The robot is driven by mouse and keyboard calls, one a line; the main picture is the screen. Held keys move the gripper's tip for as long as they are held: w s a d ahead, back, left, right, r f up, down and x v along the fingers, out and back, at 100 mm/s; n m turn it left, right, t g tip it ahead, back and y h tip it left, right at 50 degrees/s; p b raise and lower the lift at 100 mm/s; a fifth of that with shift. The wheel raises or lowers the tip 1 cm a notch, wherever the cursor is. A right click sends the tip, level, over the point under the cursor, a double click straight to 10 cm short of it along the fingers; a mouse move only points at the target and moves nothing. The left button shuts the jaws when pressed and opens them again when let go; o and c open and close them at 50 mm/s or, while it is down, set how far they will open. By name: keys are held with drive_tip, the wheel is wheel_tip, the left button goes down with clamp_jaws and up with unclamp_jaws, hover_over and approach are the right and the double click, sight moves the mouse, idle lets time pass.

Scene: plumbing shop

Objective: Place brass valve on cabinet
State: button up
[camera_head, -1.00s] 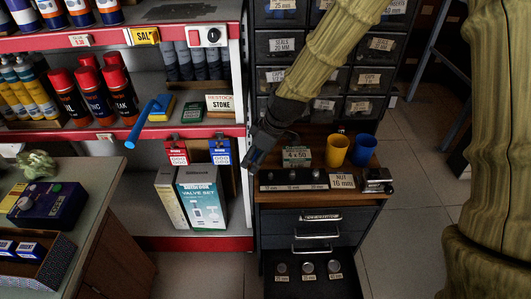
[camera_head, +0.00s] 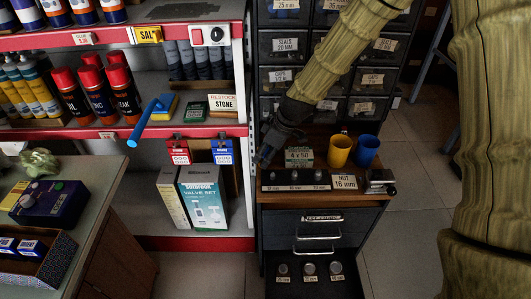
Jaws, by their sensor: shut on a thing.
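My gripper (camera_head: 262,160) is dark and points down at the left edge of the low cabinet, in front of the red-edged shelf's right end. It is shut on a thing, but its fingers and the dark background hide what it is. I cannot make out a brass valve anywhere in view. The low cabinet (camera_head: 290,199) has a brown wooden top and dark drawers, the lowest pulled open. My gripper appears above the left side of its top; I cannot tell the gap.
On the cabinet top stand a small-parts rack (camera_head: 295,187), a green box (camera_head: 299,158), a yellow cup (camera_head: 339,151), a blue cup (camera_head: 366,151) and a dark metal device (camera_head: 379,182). Behind rises a drawer unit (camera_head: 287,76). A blue-handled tool (camera_head: 146,120) juts from the shelf.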

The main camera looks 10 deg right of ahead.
drive_tip(key=shift+f, duration=0.1)
drive_tip(key=o, duration=1.2)
drive_tip(key=shift+d+r, duration=0.1)
drive_tip(key=shift+r, duration=0.4)
drive_tip(key=p+v, duration=0.1)
drive_tip(key=v, duration=1)
drive_tip(key=shift+s+r, duration=0.1)
